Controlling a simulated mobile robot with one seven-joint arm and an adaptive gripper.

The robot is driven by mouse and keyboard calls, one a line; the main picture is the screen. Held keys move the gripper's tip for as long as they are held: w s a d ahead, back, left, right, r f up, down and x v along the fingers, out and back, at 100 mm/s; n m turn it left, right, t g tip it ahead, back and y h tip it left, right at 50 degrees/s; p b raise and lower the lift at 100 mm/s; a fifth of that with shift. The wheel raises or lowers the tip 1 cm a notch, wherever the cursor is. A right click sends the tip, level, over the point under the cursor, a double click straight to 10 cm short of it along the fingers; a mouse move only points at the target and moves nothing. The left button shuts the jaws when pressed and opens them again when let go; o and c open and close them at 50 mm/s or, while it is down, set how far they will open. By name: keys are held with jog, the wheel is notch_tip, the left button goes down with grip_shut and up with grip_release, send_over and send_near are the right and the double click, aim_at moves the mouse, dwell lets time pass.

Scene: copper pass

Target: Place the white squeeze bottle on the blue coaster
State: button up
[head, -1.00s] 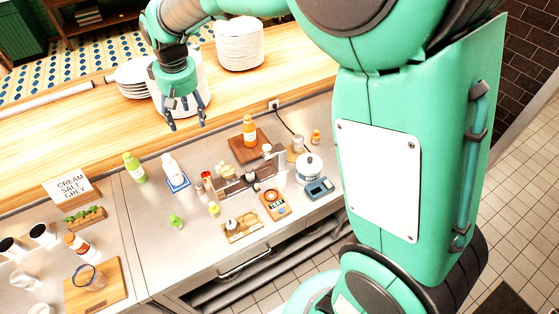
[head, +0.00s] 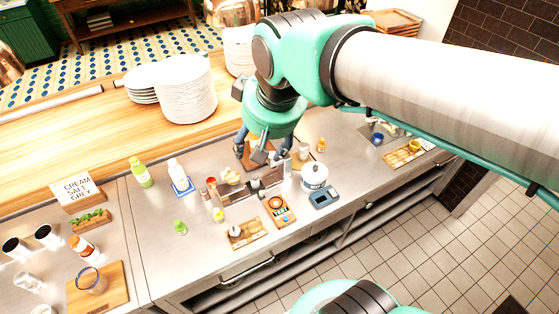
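The white squeeze bottle (head: 176,171) stands upright on the blue coaster (head: 184,189) on the steel counter, left of centre. The coaster's blue border shows around the bottle's base. My gripper (head: 257,163) is to the right of the bottle, over the wooden board (head: 260,147) at the back of the counter. Its fingers point down and look spread apart. The orange bottle seen on that board earlier is hidden behind my gripper, so I cannot tell whether anything is between the fingers.
A green bottle (head: 140,172) stands left of the coaster. A caddy of small containers (head: 240,187), a scale (head: 324,197) and a white pot (head: 314,177) are right of it. Plate stacks (head: 187,90) stand on the wooden ledge behind.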

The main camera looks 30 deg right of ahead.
jog(key=s+d+f, duration=0.1)
jog(key=s, duration=0.7)
jog(key=shift+s+d+f+m+t, duration=0.15)
jog(key=shift+d+f+m+t, duration=0.15)
jog(key=shift+f+m+t, duration=0.1)
notch_tip(320, 180, down, 10)
jog(key=b, duration=1)
dwell(0.6)
